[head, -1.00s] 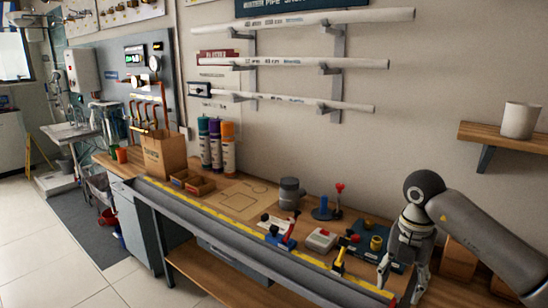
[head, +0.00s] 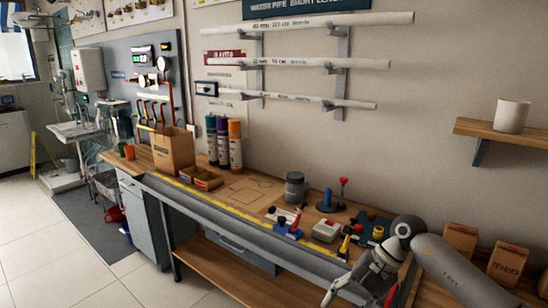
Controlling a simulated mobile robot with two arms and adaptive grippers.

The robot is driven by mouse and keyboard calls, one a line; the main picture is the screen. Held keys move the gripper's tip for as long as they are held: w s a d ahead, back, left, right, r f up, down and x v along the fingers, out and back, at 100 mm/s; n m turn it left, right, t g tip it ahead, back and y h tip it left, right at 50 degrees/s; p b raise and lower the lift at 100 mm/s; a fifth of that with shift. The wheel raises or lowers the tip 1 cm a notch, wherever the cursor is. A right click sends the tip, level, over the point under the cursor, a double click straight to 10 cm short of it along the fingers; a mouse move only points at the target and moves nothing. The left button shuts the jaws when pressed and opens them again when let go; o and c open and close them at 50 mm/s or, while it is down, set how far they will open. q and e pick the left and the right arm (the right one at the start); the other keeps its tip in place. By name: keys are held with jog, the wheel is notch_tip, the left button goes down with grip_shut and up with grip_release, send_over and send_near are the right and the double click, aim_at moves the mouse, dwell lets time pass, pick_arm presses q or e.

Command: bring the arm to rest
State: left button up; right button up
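My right arm comes in from the right edge, bent at a grey joint, with its forearm angled down to the left. My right gripper (head: 345,295) hangs in front of the workbench (head: 262,238) near its front right edge, low in the picture. Its fingers are small and partly blurred, so I cannot tell whether they are open or shut. I make out nothing held in it. My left arm and gripper are not in view.
Paper bags (head: 508,262) stand at right. A wall shelf (head: 502,134) holds a white cup (head: 512,115).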

jog(key=w+a+f+m+t+y, duration=0.4)
jog(key=a+f+m+t+y, duration=0.4)
jog(key=f, duration=0.3)
jog(key=s+d+f+m+t+h, duration=0.2)
jog(key=d+f+m+h, duration=0.15)
jog(key=f, duration=0.35)
jog(key=s+d+f+m+t+h, duration=0.1)
jog(key=s+d+f+m+h, duration=0.2)
jog(key=f, duration=0.5)
jog(key=s+d+f+m+t+h, duration=0.1)
jog(key=d+f+m+t+h, duration=0.15)
jog(key=f+m, duration=0.35)
jog(key=s+d+f+m+g+h, duration=0.2)
jog(key=s+d+f, duration=0.1)
jog(key=s+f, duration=0.6)
jog(key=s+d+f+m+g+h, duration=0.2)
jog(key=s+d+f+g, duration=0.1)
jog(key=s+f, duration=0.55)
jog(key=s+f+m+g, duration=0.1)
jog(key=s+f+g, duration=0.2)
jog(key=s, duration=1.1)
jog(key=s+f+m+g+h, duration=0.1)
jog(key=s+f, duration=0.4)
jog(key=s, duration=0.9)
jog(key=shift+s+d+m+g+h, duration=0.25)
jog(key=shift+d+m+g, duration=0.2)
jog(key=shift+g, duration=0.8)
jog(key=shift+f, duration=0.1)
